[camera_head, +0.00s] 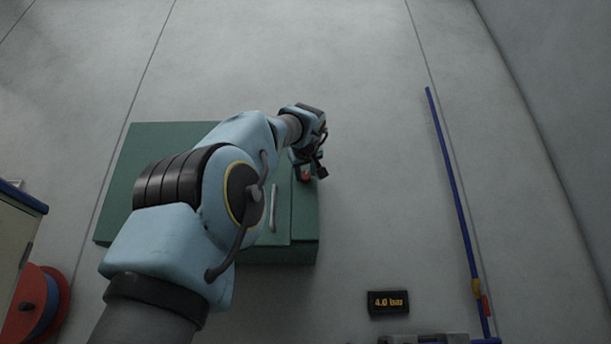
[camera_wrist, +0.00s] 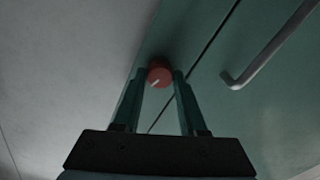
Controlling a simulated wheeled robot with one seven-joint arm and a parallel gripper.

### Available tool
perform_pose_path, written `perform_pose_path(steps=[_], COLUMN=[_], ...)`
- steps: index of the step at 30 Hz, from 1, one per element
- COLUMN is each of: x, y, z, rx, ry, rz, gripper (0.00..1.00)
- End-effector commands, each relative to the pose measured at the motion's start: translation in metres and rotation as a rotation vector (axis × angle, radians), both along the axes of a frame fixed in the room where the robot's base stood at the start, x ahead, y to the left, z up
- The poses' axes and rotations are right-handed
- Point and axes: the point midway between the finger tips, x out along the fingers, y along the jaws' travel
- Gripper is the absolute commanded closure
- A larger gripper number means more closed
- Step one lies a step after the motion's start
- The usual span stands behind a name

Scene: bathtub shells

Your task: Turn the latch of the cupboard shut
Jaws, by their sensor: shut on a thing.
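The green cupboard (camera_head: 304,228) is fixed on the grey wall, partly hidden behind my arm. Its door looks closed, with a thin dark seam along the right side. The latch is a small round red knob (camera_head: 306,175) on the strip right of the seam. In the wrist view the latch (camera_wrist: 160,76) shows a pale line slanting up to the right. My gripper (camera_wrist: 160,79) has one finger on each side of the knob and is shut on it. In the head view my gripper (camera_head: 308,172) partly covers the knob.
A grey bar handle (camera_head: 273,208) stands out from the door, left of the latch. A blue pipe (camera_head: 455,190) runs down the wall at the right. A display (camera_head: 388,303) reading "4.0 bar" sits low on the wall. A red and blue reel (camera_head: 38,305) is at the lower left.

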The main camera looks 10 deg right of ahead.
Motion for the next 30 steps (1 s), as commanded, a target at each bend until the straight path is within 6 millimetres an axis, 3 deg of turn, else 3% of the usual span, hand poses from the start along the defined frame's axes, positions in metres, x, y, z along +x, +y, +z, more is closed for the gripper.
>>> perform_pose_path(steps=[12, 30], x=[-0.0003, -0.0003], y=[0.0003, 0.0006], z=[0.0002, 0.001], rx=[-0.245, -0.305], ry=[0.045, 0.055], rz=[0.0, 0.0], gripper=[1.0, 1.0])
